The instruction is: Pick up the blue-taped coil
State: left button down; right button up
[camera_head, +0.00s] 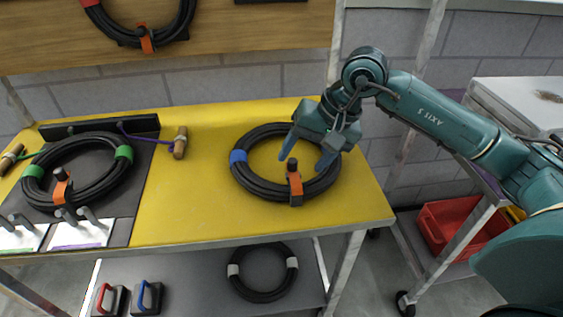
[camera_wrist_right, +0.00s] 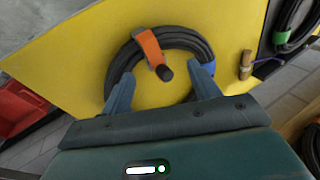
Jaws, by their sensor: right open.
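The blue-taped coil (camera_head: 245,180) is a black cable ring lying flat on the right part of the yellow tabletop. It has a blue tape band on its left side and an orange strap with a black knob at its front. My right gripper (camera_head: 307,150) is above the coil's right side, with its blue-grey fingers spread. In the right wrist view, the coil (camera_wrist_right: 122,64) lies beyond the open fingers (camera_wrist_right: 160,90), with the orange strap at its top and the blue tape by the right finger. Nothing is held. Whether the fingertips touch the cable cannot be told. My left gripper is not in view.
A green-taped coil (camera_head: 110,180) lies on a dark mat at the left of the yellow table (camera_head: 200,215). A wooden-handled tool (camera_head: 180,143) lies beside it. A white-taped coil (camera_head: 262,295) is on the lower shelf. A red bin (camera_head: 440,232) stands at the right. The table's middle is clear.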

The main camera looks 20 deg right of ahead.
jog(key=w+d+r+n+t+h+b, duration=0.1)
jog(key=d+r+h, duration=0.15)
jog(key=d, duration=0.25)
jog(key=w+d+r+n+t+h, duration=0.1)
jog(key=w+d+h, duration=0.15)
jog(key=d, duration=0.25)
jog(key=x, duration=1.2)
jog(key=shift+s+a+f, duration=0.15)
jog(key=shift+s+f, duration=0.05)
jog(key=shift+f, duration=0.05)
grip_shut()
jog(key=shift+w+r, duration=0.1)
jog(key=shift+r, duration=0.15)
